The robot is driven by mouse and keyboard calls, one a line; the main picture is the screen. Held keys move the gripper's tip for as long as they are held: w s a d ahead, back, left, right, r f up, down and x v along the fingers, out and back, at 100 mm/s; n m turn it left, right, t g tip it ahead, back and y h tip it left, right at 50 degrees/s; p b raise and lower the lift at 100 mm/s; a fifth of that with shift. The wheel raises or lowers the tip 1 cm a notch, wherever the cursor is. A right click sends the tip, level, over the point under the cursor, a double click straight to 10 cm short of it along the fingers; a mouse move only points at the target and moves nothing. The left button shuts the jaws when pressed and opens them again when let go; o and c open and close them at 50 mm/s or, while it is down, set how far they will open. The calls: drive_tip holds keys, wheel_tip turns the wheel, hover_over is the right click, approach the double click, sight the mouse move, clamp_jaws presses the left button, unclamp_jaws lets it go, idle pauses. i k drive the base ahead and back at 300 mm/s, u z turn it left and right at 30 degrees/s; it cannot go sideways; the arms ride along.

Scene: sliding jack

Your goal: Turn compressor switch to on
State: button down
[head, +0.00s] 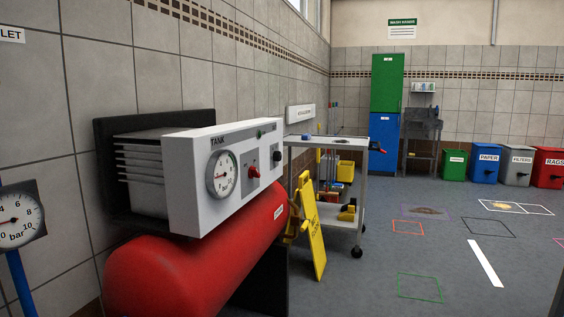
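The compressor has a red tank (185,277) with a white control panel (195,190) above it, on the left of the head view. The panel carries a round gauge (221,174) marked TANK, its needle low on the dial. Right of the gauge is a red knob or lever (254,171) on a grey plate. Further right is a small dark control (277,156) on another grey plate. A small dark green spot (259,134) sits near the panel's top edge. I cannot read which control is the switch or its position. My gripper is not in view.
A bar gauge (16,222) on a blue post stands at the left edge. A yellow floor sign (312,230) and a wheeled trolley (345,145) stand just beyond the compressor. Coloured bins (484,169) line the back wall. The grey floor at right is open, with painted outlines.

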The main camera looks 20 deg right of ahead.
sight(253, 172)
drive_tip(key=z, duration=0.5)
drive_tip(key=i, duration=0.75)
drive_tip(key=z, duration=0.55)
